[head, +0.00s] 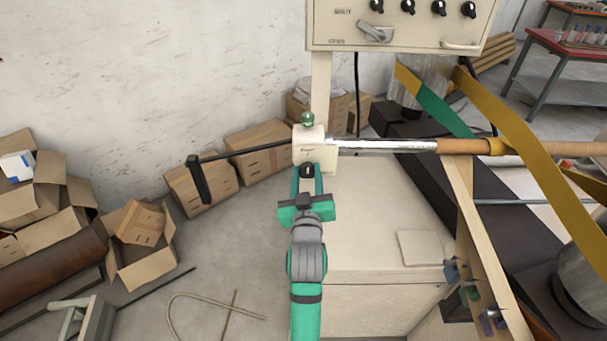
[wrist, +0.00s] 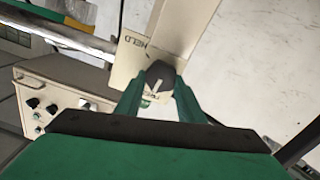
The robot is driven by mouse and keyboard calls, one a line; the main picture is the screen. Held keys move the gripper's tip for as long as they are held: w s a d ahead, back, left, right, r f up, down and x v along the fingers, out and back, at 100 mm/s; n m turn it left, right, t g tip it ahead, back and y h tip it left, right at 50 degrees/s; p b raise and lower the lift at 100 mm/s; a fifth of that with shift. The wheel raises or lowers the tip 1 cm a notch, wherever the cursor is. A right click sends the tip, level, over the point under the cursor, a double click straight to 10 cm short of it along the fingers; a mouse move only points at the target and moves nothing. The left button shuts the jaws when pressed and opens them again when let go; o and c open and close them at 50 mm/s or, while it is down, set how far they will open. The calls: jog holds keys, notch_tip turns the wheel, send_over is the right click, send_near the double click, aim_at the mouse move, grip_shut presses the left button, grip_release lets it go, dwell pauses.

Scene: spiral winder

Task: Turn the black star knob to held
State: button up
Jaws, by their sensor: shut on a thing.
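The black star knob (head: 307,170) sits on the front of a cream housing (head: 311,150) at the end of a metal shaft. In the wrist view the knob (wrist: 160,76) shows a pale pointer line, with the word HELD on the plate above it to the left. Another label below the knob is partly hidden. My gripper (head: 307,178) reaches up to the knob from below, and its green fingers are shut on it, one on each side. It also shows in the wrist view (wrist: 159,95).
A crank handle (head: 200,180) sticks out left of the housing. A control box (head: 405,25) hangs above. The shaft (head: 385,146) and yellow belt (head: 540,140) run right. Cardboard boxes (head: 257,150) stand behind. A cream cabinet (head: 375,220) is at lower right.

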jog(key=m, duration=0.5)
jog(key=shift+d, duration=0.2)
jog(key=m, duration=0.5)
jog(key=shift+s+d+f, duration=0.1)
jog(key=shift+f, duration=0.05)
jog(key=m, duration=0.5)
jog(key=shift+f+m, duration=0.1)
jog(key=shift+m, duration=0.3)
jog(key=m, duration=0.4)
jog(key=shift+f, duration=0.1)
jog(key=shift+d+m, duration=0.1)
jog(key=shift+m, duration=0.8)
jog(key=shift+d, duration=0.1)
